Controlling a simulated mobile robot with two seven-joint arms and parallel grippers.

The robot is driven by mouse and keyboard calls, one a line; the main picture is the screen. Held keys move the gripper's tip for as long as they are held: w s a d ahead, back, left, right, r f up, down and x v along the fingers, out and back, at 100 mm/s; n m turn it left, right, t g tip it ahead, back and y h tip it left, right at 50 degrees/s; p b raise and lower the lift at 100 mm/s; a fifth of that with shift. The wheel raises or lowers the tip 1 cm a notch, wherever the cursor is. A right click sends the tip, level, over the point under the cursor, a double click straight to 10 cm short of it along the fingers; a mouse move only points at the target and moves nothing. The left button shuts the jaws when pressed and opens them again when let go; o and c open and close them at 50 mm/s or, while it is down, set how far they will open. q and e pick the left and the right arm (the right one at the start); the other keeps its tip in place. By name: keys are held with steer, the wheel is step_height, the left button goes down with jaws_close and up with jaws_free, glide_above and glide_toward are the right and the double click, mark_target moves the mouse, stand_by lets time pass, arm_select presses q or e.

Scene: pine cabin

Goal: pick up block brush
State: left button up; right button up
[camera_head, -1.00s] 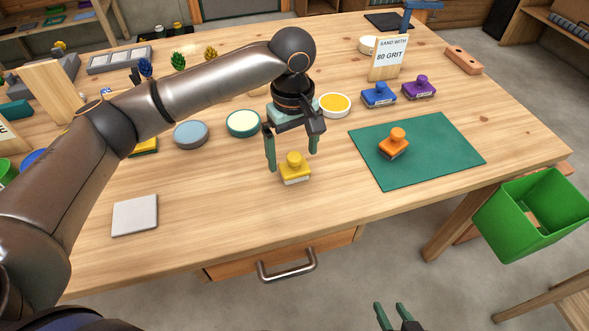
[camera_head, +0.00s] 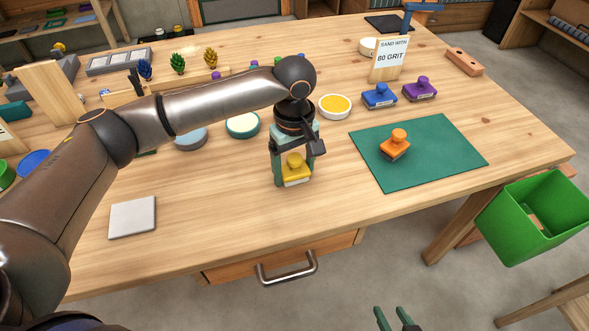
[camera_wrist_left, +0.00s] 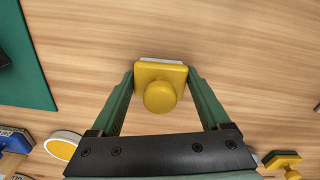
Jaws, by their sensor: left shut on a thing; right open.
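A yellow block brush (camera_head: 294,170) with a round knob and a pale lower edge is at the front middle of the wooden table. My left gripper (camera_head: 291,178) is shut on it, one finger on each side. In the left wrist view the yellow block (camera_wrist_left: 160,90) sits between the two green fingertips, both against its sides. I cannot tell whether it still touches the table. My right gripper (camera_head: 393,318) is open and empty at the bottom edge of the head view, in front of the table.
An orange block brush (camera_head: 396,143) stands on a green mat (camera_head: 430,165) to the right. Blue (camera_head: 380,96) and purple (camera_head: 420,89) ones stand behind it. Round tubs (camera_head: 242,125) are behind my gripper. A grey square (camera_head: 132,217) lies front left. A green bin (camera_head: 540,225) is right.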

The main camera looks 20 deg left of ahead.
mark_target(295, 157)
arm_select(q)
steer(key=c, duration=0.5)
steer(key=shift+r, duration=0.45)
step_height(295, 157, up, 2)
steer(key=shift+r+p, duration=0.25)
steer(key=shift+p, duration=0.25)
steer(key=s+d+r+p, duration=0.1)
steer(key=s+d+r, duration=0.2)
steer(key=s+d+r+p, duration=0.1)
steer(key=s+d+r, duration=0.2)
steer(key=d, duration=0.1)
steer(key=s+d+r+p, duration=0.1)
steer(key=s+d+r, duration=0.2)
steer(key=shift+d+r, duration=0.35)
arm_select(e)
steer(key=shift+s+d+r, duration=0.25)
steer(key=shift+d+r, duration=0.6)
steer(key=shift+r, duration=0.3)
